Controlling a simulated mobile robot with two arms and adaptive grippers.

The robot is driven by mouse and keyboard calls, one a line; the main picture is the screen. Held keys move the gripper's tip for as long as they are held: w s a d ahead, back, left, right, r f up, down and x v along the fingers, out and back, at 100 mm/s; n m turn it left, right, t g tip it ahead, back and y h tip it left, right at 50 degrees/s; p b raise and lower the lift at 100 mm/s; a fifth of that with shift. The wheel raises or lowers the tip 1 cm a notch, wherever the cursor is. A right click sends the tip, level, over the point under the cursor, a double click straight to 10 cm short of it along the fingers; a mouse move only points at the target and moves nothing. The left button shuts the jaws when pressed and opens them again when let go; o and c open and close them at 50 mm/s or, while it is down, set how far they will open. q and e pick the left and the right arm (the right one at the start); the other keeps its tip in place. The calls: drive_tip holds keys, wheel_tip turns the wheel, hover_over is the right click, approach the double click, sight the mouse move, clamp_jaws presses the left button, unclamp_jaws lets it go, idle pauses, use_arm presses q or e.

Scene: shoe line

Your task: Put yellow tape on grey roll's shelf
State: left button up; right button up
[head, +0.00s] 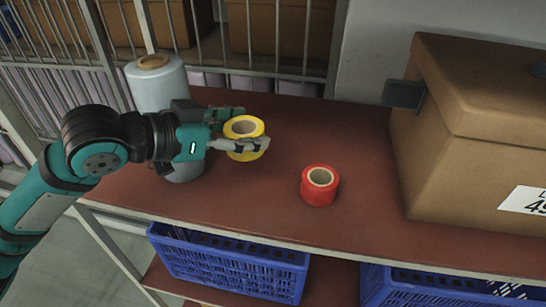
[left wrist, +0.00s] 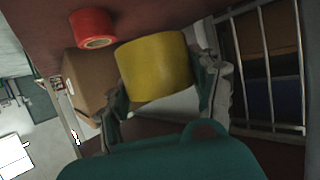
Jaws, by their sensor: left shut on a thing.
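The yellow tape roll (head: 245,137) is held by my left gripper (head: 240,132), whose fingers are shut on its sides. It is over the reddish-brown shelf (head: 275,188); I cannot tell whether it touches the surface. In the left wrist view the yellow tape (left wrist: 154,67) fills the space between the fingers (left wrist: 165,85). The large grey roll (head: 158,84) stands upright on the same shelf, to the left of the tape and partly hidden behind my left arm. My right gripper is in neither view.
A red tape roll (head: 320,185) stands on the shelf to the right of the yellow one. A cardboard box (head: 440,160) takes up the shelf's right side. Wire bars (head: 235,72) close the back. Blue crates (head: 235,268) sit below the front edge.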

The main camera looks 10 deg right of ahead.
sight(251, 182)
use_arm(q)
wheel_tip(251, 182, down, 4)
drive_tip(key=shift+w+r, duration=0.1)
drive_tip(key=shift+r, duration=0.15)
drive_tip(key=f, duration=0.1)
drive_tip(key=d+f+p, duration=0.1)
drive_tip(key=shift+w+f, duration=0.1)
drive_tip(key=shift+f, duration=0.3)
wheel_tip(251, 182, down, 2)
drive_tip(key=shift+a+f, duration=0.15)
drive_tip(key=shift+f, duration=0.4)
drive_tip(key=o, duration=1.1)
drive_tip(key=shift+o, duration=0.7)
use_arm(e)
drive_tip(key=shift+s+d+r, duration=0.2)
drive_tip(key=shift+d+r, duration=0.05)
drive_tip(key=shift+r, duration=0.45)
use_arm(q)
drive_tip(key=shift+r, duration=0.15)
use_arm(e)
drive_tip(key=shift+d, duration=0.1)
